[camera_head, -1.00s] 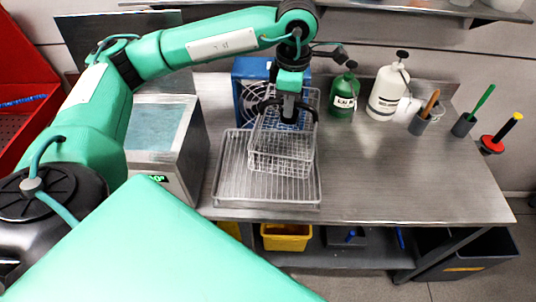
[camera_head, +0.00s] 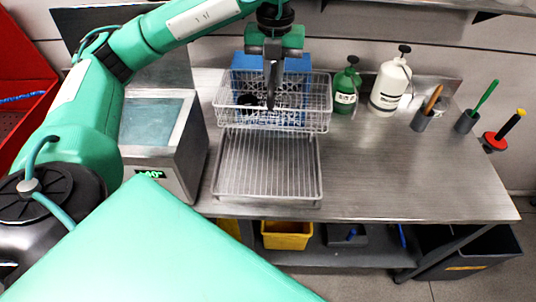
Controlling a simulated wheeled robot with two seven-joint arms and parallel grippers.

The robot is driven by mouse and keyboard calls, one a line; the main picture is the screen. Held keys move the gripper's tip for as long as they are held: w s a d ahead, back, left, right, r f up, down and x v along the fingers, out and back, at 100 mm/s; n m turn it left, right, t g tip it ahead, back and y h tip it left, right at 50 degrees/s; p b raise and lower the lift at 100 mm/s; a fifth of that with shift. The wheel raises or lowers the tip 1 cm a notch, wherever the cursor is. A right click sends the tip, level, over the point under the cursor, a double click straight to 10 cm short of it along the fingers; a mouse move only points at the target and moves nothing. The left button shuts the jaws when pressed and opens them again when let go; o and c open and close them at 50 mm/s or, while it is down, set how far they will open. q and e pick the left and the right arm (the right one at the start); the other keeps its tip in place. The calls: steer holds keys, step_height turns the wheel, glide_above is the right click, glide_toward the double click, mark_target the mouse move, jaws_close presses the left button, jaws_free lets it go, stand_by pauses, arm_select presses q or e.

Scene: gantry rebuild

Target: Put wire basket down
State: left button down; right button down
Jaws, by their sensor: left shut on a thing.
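The wire basket (camera_head: 305,124) is a silver wire mesh box in the head view. It is level, with its long side across the picture, and appears raised above the back part of the wire rack tray (camera_head: 268,190). My left gripper (camera_head: 271,104) comes down from above over the basket, and its dark fingers are shut on it. The exact contact point is hard to make out. The part of the rack in front of the basket is bare. My right gripper does not show.
A blue fan box (camera_head: 294,62) stands behind the basket. A green bottle (camera_head: 343,90) and a white bottle (camera_head: 388,88) stand close to its right. A metal box (camera_head: 165,150) with a display stands left of the rack.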

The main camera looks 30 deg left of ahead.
mark_target(274, 92)
arm_select(q)
step_height(274, 92, down, 19)
steer(key=a+n+p, duration=0.1)
steer(key=n+p, duration=0.4)
steer(key=shift+s, duration=0.15)
steer(key=c, duration=1.4)
jaws_free()
steer(key=shift+a+r, duration=0.1)
steer(key=shift+c, duration=0.2)
step_height(274, 92, up, 11)
steer(key=b, duration=0.4)
steer(key=shift+r+b, duration=0.2)
steer(key=shift+b, duration=0.1)
steer(key=shift+r, duration=0.35)
